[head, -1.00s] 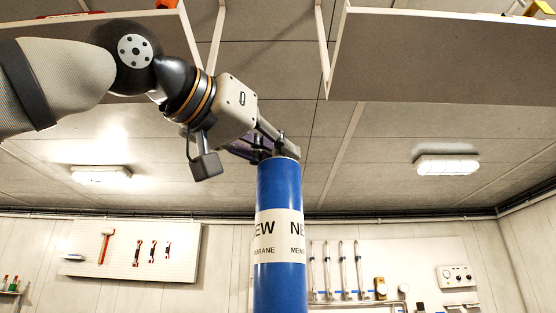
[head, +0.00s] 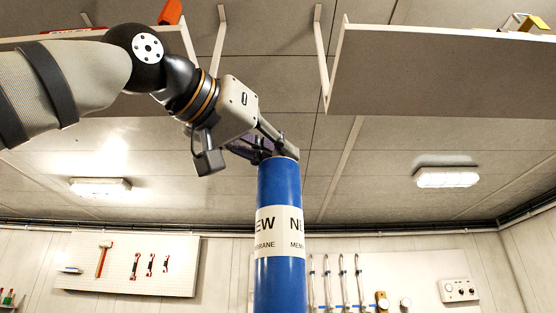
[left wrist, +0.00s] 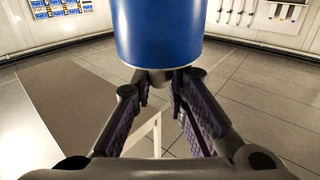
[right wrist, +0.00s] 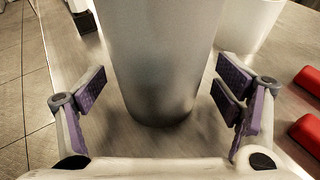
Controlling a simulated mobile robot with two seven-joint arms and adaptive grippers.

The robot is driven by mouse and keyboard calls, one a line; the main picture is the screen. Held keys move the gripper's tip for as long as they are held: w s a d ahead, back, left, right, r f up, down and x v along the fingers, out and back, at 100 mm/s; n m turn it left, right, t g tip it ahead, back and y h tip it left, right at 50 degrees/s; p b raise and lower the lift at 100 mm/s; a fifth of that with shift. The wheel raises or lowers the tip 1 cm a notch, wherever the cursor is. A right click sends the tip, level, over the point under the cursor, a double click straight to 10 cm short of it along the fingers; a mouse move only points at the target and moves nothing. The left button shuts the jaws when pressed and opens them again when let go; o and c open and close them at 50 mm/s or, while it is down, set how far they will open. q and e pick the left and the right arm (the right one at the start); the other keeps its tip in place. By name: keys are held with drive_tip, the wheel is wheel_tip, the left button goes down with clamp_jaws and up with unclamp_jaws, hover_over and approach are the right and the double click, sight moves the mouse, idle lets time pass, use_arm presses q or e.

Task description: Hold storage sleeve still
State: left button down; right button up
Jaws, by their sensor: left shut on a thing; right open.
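A blue cylinder (head: 280,195) with a white band reading "NEW" hangs upright in the middle of the head view. Its lower end is outside the picture. My left gripper (head: 268,151) is at its top end. In the left wrist view, my left fingers (left wrist: 163,92) are shut on the short grey stub at the blue cylinder's (left wrist: 157,35) end. A tall plain grey cylinder (right wrist: 158,60), which looks like the storage sleeve, stands in the right wrist view. My open right gripper (right wrist: 162,95) has its fingers on either side of it, with gaps showing.
The sleeve stands on a metal surface (right wrist: 105,125). A white container (right wrist: 248,28) stands behind it, red objects (right wrist: 308,132) lie at right, and a dark block (right wrist: 70,18) is at left. Shelves (head: 430,72) hang overhead beside the left arm.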

drive_tip(key=v, duration=1.1)
drive_tip(key=shift+a+r, duration=0.1)
drive_tip(key=shift+s+d+r, duration=0.15)
drive_tip(key=shift+s+d, duration=0.2)
drive_tip(key=shift+d, duration=0.1)
drive_tip(key=shift+a, duration=0.1)
